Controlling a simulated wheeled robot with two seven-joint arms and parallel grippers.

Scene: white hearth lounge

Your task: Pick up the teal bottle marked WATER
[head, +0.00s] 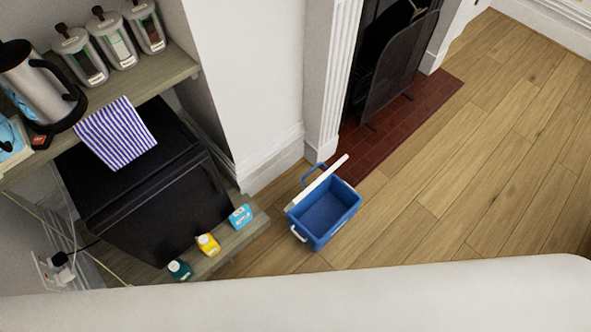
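A small dark teal bottle (180,270) stands upright near the front left of a low wooden shelf, in front of a black cabinet. It has a pale label, too small to read, so I cannot confirm the word WATER. A yellow bottle (208,245) stands just right of it, and a light blue carton (240,216) is further right along the same shelf. Neither of my grippers shows in the head view.
The low shelf (255,226) holds the black cabinet (165,200). An upper shelf (165,72) carries canisters and a steel kettle (35,80). A blue basket (345,215) sits on the wooden floor. A white rounded surface (400,295) crosses the bottom. Floor at right is clear.

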